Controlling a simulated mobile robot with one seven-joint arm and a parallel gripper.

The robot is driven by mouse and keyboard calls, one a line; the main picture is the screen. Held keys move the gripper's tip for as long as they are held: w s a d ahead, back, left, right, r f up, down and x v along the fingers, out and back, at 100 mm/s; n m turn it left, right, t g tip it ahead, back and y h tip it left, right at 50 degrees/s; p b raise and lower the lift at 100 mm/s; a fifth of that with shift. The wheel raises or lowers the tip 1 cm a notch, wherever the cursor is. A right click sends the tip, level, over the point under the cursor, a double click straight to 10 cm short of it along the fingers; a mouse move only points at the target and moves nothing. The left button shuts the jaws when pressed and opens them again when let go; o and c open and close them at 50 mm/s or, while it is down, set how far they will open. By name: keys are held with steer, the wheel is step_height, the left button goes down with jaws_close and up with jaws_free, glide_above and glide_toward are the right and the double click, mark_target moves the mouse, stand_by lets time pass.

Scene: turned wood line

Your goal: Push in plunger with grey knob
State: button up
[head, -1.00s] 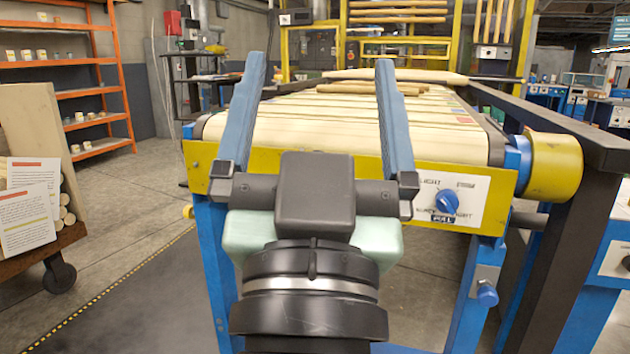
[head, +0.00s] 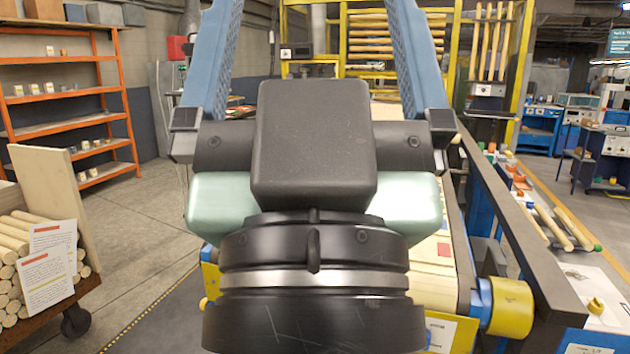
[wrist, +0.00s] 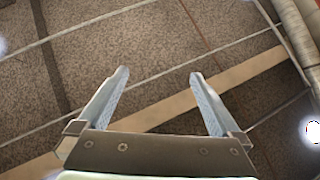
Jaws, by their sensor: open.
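My gripper (head: 315,40) is large in the middle of the head view, its two blue fingers apart and running up past the top edge. In the wrist view my gripper (wrist: 159,75) is open with nothing between the fingers, and it faces the ceiling. I cannot make out a plunger with a grey knob in either view. A white labelled panel (head: 440,333) on the conveyor's front shows only in part at the bottom, with the rest hidden behind my arm or below the picture.
The conveyor (head: 432,262) with its yellow end roller (head: 511,305) lies behind and right of my arm. A dark rail (head: 515,235) runs along its right. A yellow knob (head: 596,306) sits at lower right. A dowel cart (head: 50,190) stands left; floor between is clear.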

step_height(320, 180, up, 10)
steer(key=p, duration=0.8)
steer(key=shift+r, duration=0.15)
